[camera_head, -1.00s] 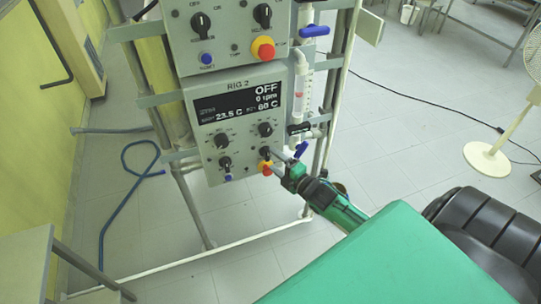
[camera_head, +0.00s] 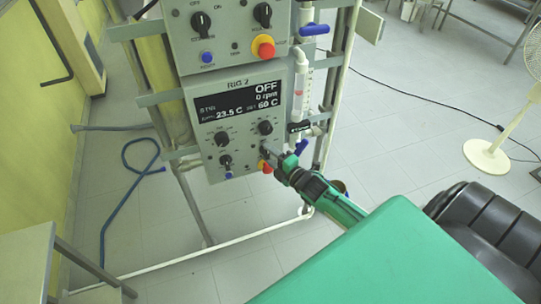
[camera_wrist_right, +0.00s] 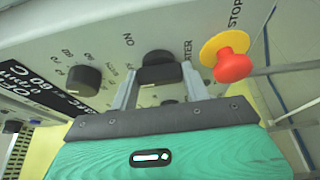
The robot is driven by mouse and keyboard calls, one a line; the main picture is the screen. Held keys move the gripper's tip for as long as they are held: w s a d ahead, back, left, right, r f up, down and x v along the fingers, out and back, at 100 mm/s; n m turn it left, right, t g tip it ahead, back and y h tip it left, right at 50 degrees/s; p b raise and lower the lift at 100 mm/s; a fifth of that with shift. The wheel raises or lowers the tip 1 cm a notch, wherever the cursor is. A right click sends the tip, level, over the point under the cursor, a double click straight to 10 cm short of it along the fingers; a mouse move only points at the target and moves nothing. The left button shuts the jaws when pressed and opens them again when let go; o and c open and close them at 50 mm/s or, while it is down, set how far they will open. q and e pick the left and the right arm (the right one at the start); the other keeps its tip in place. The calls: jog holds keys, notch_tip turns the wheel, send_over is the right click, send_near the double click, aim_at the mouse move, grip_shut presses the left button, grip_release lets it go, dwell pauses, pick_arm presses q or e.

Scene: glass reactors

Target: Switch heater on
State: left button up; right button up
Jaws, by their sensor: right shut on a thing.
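The RIG 2 control box (camera_head: 213,167) is a grey panel on the rack. Its display (camera_head: 238,102) reads OFF, 0 rpm, 23.5 C and a set value of 60 C. The heater switch (camera_wrist_right: 160,70) is a black rotary knob at the panel's lower right, with ON and part of HEATER lettered beside it. My right gripper (camera_head: 270,152) is at this knob, and in the right wrist view its fingers (camera_wrist_right: 161,83) stand on both sides of it, shut on it. The gripper hides most of the knob in the head view. My left gripper is not in view.
A red stop button on a yellow collar (camera_wrist_right: 231,62) sits close beside the right finger. Another black knob (camera_wrist_right: 84,80) lies to the left. A blue-handled valve (camera_head: 301,147) and glass tubing stand right of the box. A second control box (camera_head: 225,35) is above.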

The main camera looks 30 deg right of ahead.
jog(key=shift+f, duration=0.1)
jog(key=shift+o, duration=0.2)
jog(key=shift+f+m+t+b, duration=0.2)
jog(key=shift+m+t+b, duration=0.3)
jog(key=shift+m+b, duration=0.6)
jog(key=m+t+b, duration=0.1)
jog(key=m, duration=0.2)
jog(key=shift+f, duration=0.1)
jog(key=m+t+h+b, duration=0.1)
jog(key=m+b, duration=0.1)
jog(key=m, duration=0.2)
jog(key=shift+a+h, duration=0.1)
jog(key=shift+h, duration=0.3)
jog(key=shift+m+t+h+b, duration=0.5)
jog(key=shift+m+h, duration=0.4)
jog(key=shift+m, duration=1.4)
jog(key=o, duration=1)
jog(key=shift+c, duration=0.2)
